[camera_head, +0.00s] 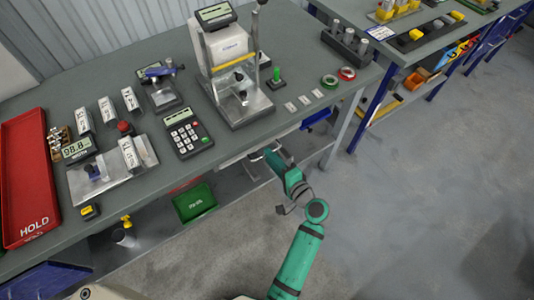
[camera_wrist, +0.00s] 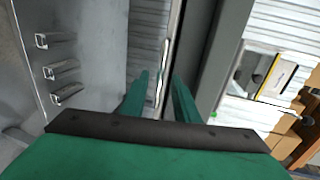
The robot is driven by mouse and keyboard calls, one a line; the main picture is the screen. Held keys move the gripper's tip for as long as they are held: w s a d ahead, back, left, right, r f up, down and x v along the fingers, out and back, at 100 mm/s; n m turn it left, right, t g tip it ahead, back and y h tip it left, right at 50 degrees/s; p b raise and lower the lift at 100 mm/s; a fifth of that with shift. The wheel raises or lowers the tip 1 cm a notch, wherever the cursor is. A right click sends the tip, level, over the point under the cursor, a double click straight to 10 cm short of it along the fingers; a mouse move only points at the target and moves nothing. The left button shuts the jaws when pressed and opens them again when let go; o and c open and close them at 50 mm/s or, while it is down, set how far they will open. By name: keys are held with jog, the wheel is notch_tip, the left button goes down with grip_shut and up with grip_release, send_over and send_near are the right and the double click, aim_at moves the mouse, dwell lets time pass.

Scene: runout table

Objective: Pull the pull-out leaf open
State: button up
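My gripper (camera_head: 273,157) reaches in at the front edge of the grey workbench (camera_head: 234,150), low beside a small light metal piece under the edge. In the wrist view my gripper (camera_wrist: 162,76) has its two green fingers apart. A thin bright metal strip (camera_wrist: 163,84) shows in the gap between them; I cannot tell whether either finger touches it. The strip runs along a narrow gap beside a dark grey band. It may be the handle or edge of the pull-out leaf, but I cannot tell. The leaf does not show standing out from the bench.
The bench carries a press (camera_head: 235,80), a keypad device (camera_head: 187,134) and a red tray (camera_head: 27,180). A green bin (camera_head: 194,202) sits below it. A bench leg (camera_head: 343,130) stands right of my gripper. Open floor (camera_head: 420,210) lies in front and right.

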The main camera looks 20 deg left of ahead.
jog(key=shift+x, duration=1.5)
grip_shut()
jog(key=shift+s+f, duration=0.1)
jog(key=shift+f, duration=0.05)
